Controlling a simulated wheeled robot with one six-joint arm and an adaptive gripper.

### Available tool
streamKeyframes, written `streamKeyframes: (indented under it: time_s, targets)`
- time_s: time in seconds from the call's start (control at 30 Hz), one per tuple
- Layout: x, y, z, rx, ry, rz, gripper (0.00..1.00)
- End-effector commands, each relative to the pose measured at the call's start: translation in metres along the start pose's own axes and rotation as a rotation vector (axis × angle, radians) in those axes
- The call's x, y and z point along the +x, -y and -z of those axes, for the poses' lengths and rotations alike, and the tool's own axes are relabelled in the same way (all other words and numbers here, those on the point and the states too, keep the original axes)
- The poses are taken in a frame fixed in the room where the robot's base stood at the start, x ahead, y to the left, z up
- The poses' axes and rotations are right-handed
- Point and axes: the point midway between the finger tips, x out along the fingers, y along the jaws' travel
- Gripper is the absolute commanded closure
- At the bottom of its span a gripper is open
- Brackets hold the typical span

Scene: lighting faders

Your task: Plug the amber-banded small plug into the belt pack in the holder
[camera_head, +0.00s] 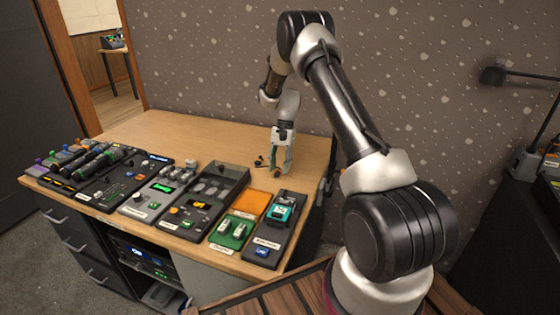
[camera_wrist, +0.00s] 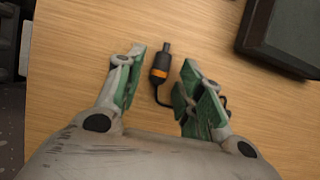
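My gripper (camera_head: 281,168) points down over the right back part of the table. In the wrist view my gripper (camera_wrist: 158,82) is open, with its green-lined fingers to the left and right of the amber-banded small plug (camera_wrist: 159,70). The plug is black with an orange band and a narrow tip, and a thin black cable curves from it beneath the right finger. No contact with the fingers shows. In the head view small dark items by the fingers are too small to identify. The belt pack (camera_head: 281,213), teal-faced, sits in a dark holder (camera_head: 264,246) at the table's front right.
A green tray (camera_head: 231,232) with white items and an orange pad (camera_head: 255,204) lie left of the holder. The wooden tabletop (camera_head: 190,135) is clear at the back.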

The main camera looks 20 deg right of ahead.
Motion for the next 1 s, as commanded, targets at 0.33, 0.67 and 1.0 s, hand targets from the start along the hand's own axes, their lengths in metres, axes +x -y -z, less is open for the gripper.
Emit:
streamKeyframes:
  time_s: [0.33,0.67,1.0]
  targets:
    - [0.000,0.000,0.000,0.000,0.000,0.000,0.84]
    - [-0.003,0.000,-0.001,0.000,-0.001,0.001,1.00]
    - [-0.029,0.000,-0.012,-0.001,-0.001,0.001,1.00]
